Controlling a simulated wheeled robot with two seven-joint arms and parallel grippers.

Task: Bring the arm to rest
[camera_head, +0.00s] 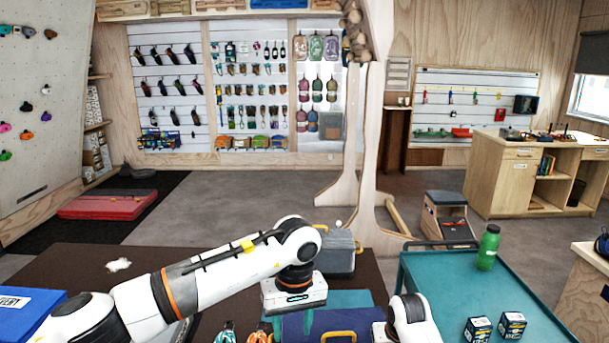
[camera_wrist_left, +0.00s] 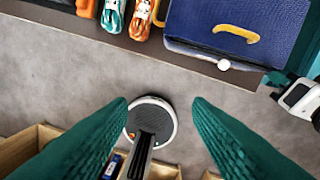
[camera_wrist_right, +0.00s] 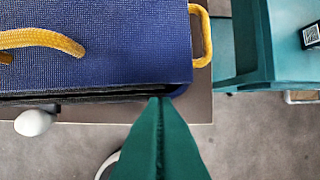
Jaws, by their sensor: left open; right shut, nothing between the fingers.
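My left gripper (camera_head: 291,326) hangs above the dark table's near part in the head view, pointing down. In the left wrist view its green fingers (camera_wrist_left: 160,104) are wide apart with nothing between them. My right gripper's green fingers (camera_wrist_right: 160,102) are pressed together and empty, over the front edge of a blue bag (camera_wrist_right: 120,65) with yellow handles. In the head view my right arm shows at the bottom, right of centre; its fingertips are out of sight there. The blue bag also shows in the head view (camera_head: 300,325) and the left wrist view (camera_wrist_left: 200,22).
A grey case (camera_head: 337,255) stands behind. A teal cart (camera_head: 430,285) at right holds a green bottle (camera_head: 488,248) and two small boxes.

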